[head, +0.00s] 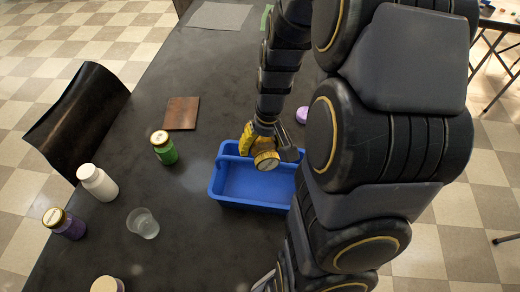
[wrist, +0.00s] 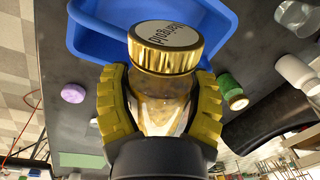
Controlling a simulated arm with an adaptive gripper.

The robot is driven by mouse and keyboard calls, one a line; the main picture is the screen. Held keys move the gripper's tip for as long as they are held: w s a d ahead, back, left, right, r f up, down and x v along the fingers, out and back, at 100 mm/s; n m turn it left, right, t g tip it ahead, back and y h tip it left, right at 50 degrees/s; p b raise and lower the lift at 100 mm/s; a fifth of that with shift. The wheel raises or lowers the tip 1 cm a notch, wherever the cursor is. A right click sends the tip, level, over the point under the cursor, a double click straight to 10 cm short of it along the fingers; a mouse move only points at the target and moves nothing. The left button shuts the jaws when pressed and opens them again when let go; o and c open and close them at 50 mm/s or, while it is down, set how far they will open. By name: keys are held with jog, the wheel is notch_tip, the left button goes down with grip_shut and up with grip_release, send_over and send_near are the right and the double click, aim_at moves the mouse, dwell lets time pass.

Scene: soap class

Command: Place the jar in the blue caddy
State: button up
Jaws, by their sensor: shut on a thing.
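My gripper (wrist: 160,110) is shut on a jar (wrist: 158,100) with a gold lid marked with lettering and a yellowish, see-through body. In the head view, the jar's lid (head: 267,160) shows over the far part of the blue caddy (head: 228,198), and my gripper (head: 262,146) reaches down from above. In the wrist view, the blue caddy (wrist: 90,35) lies beyond the jar. The jar is tilted in the head view. I cannot tell whether it touches the caddy. My arm hides the caddy's right end.
On the dark table are a green jar (head: 165,148), a white bottle (head: 97,182), a purple jar (head: 66,224), a clear cup (head: 143,223), a brown tile (head: 181,113) and a purple soap (head: 302,115). A dark chair (head: 80,115) stands at the left.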

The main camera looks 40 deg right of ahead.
jog(key=shift+f, duration=1.6)
jog(key=shift+f, duration=0.15)
jog(key=o, duration=1.1)
jog(key=r, duration=0.7)
jog(key=d+r, duration=0.1)
jog(key=r, duration=0.3)
jog(key=shift+s+d+r, duration=0.1)
jog(key=shift+s+r, duration=0.05)
jog(key=shift+r, duration=0.4)
jog(key=s+a+r+n, duration=0.1)
jog(key=s+a, duration=0.4)
jog(key=s+a+r+n+g, duration=0.1)
jog(key=s+a+n, duration=0.1)
jog(key=s+a, duration=0.2)
jog(key=s+a+r+n+g+h, duration=0.1)
jog(key=s+a, duration=0.4)
jog(key=a, duration=0.1)
jog(key=shift+s+r+n, duration=0.1)
jog(key=shift+s+n, duration=0.2)
jog(key=shift+s, duration=0.05)
